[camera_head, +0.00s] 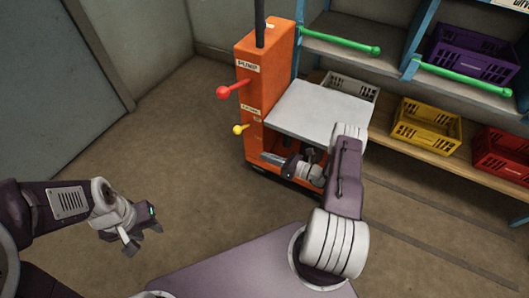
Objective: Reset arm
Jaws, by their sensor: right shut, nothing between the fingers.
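My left gripper (142,238) hangs over the bare floor at the lower left, its two fingers apart with nothing seen between them. My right arm reaches up from the lower middle and bends back to the left. My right gripper (275,159) is at the lower front of the orange pump cart (256,110), below its grey platform (318,110). It is shut and holds nothing; its fingertips are small and hard to make out. I cannot tell whether it touches the cart.
The cart has a red-knobbed lever (224,92) and a yellow-knobbed lever (238,129). A shelf rack behind has green bars (340,40), a purple crate (472,54), a yellow crate (427,124), a red crate (503,153) and a grey crate (350,87). Floor at left is clear.

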